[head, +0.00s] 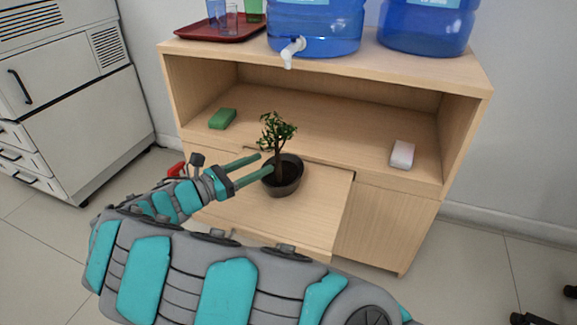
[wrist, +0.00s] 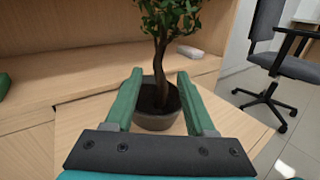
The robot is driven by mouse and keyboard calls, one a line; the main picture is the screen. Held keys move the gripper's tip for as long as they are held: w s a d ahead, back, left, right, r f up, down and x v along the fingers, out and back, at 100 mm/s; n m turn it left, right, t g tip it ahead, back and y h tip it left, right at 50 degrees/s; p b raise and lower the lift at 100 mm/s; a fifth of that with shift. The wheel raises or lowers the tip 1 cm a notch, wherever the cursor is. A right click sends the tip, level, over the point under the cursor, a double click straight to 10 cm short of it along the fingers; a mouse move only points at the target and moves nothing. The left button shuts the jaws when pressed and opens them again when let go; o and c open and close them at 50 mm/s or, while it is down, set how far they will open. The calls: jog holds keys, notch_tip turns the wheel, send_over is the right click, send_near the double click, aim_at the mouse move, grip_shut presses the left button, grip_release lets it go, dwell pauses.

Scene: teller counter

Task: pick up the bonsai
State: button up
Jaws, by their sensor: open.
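The bonsai (head: 280,150) has a green crown, a brown trunk and a dark round pot. It stands upright on a light wooden board that juts out from the front of the cabinet. My gripper (head: 267,164) reaches in from the left, with its two green fingers at the plant. In the wrist view, the bonsai's trunk (wrist: 160,68) rises between the open fingers of my gripper (wrist: 162,80), with a gap on both sides. The pot sits just beyond and below the fingertips, partly hidden by them.
A green block (head: 222,119) and a white object (head: 402,154) lie on the cabinet's shelf. Blue water containers (head: 315,30) and a red tray (head: 205,31) stand on top. A white printer-like unit (head: 70,110) is at left. An office chair (wrist: 275,60) shows in the wrist view.

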aim_at(276, 158)
jog(key=shift+x, duration=3.1)
jog(key=shift+f, duration=0.15)
grip_shut()
